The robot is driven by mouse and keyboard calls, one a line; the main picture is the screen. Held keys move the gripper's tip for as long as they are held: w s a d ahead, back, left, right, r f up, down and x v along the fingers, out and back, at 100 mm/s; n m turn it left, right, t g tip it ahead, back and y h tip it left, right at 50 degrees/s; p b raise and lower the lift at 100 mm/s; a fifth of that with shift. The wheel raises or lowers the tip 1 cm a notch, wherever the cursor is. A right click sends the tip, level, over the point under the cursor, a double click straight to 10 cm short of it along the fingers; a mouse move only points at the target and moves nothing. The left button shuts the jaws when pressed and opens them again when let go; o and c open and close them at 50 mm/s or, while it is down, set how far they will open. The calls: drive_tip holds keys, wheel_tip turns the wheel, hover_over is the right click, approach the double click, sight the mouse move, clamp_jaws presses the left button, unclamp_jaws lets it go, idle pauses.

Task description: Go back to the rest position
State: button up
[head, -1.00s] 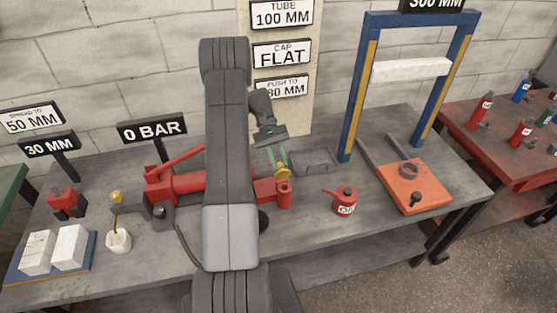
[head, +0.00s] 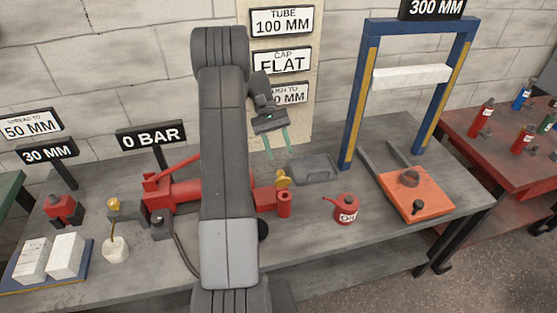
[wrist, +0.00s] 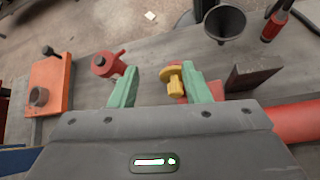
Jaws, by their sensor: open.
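My gripper (head: 279,154) is open and empty, pointing down above the bench behind a red hydraulic ram (head: 181,190). Its green fingers stand apart, also in the wrist view (wrist: 162,73). A yellow cap-like piece (head: 283,179) sits at the right end of the red ram assembly, just below the fingertips and apart from them. In the wrist view the yellow piece (wrist: 173,77) shows beyond and between the fingers, nearer the right one. My arm hides the middle of the ram in the head view.
A grey tray (head: 315,170) lies right of the fingers. A red oil can (head: 346,210) stands in front. A blue press frame (head: 352,110) and orange plate (head: 416,196) stand to the right. A sign board (head: 308,118) is close behind the gripper.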

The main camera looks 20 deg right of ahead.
sight(280, 171)
drive_tip(key=shift+r, duration=0.7)
wheel_tip(280, 171, down, 10)
drive_tip(key=shift+p, duration=0.8)
drive_tip(key=shift+s, duration=0.15)
